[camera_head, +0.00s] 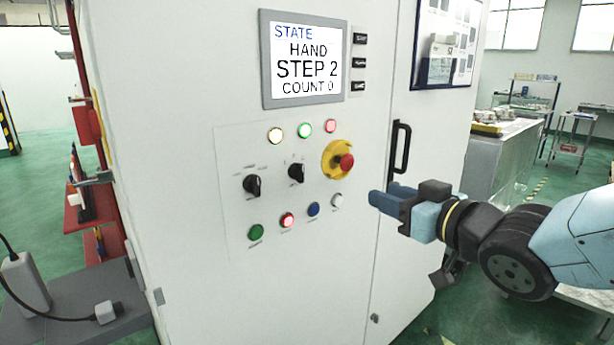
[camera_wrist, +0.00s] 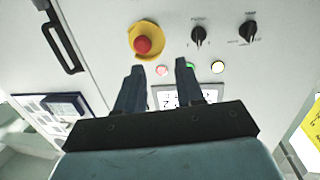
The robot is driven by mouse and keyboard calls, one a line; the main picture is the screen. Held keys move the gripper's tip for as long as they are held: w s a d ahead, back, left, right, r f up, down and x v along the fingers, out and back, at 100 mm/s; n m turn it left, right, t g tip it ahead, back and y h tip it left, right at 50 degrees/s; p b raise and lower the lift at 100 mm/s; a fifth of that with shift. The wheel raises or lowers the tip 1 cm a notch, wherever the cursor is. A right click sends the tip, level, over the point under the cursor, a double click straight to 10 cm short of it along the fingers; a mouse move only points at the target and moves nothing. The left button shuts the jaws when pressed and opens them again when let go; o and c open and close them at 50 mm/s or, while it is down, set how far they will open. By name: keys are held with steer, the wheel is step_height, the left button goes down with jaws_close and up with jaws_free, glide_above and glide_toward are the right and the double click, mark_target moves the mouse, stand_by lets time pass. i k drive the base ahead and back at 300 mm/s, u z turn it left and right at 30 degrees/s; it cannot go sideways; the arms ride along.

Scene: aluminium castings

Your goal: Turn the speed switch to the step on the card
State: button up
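Two black rotary switches sit on the white cabinet panel in the head view, a left one (camera_head: 253,186) and a right one (camera_head: 297,173). The wrist view is turned over, so the left one (camera_wrist: 248,31) shows to the right of the other (camera_wrist: 199,36). Their labels are too small to read. The display (camera_head: 306,62) reads STATE HAND, STEP 2, COUNT 0. A yellow sheet with dark writing (camera_wrist: 303,145), possibly the card, is cut off in the wrist view and unreadable. My gripper (camera_head: 384,196) is open and empty, right of the switches, its fingers (camera_wrist: 159,65) apart.
A yellow-ringed red emergency stop (camera_head: 345,162) lies between the switches and my gripper. Lamps (camera_head: 304,130) sit above and several push buttons (camera_head: 287,219) below the switches. A black door handle (camera_head: 400,146) juts out near my gripper.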

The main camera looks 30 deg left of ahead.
mark_target(295, 171)
steer(key=z, duration=0.1)
steer(key=i, duration=0.15)
steer(key=u, duration=0.8)
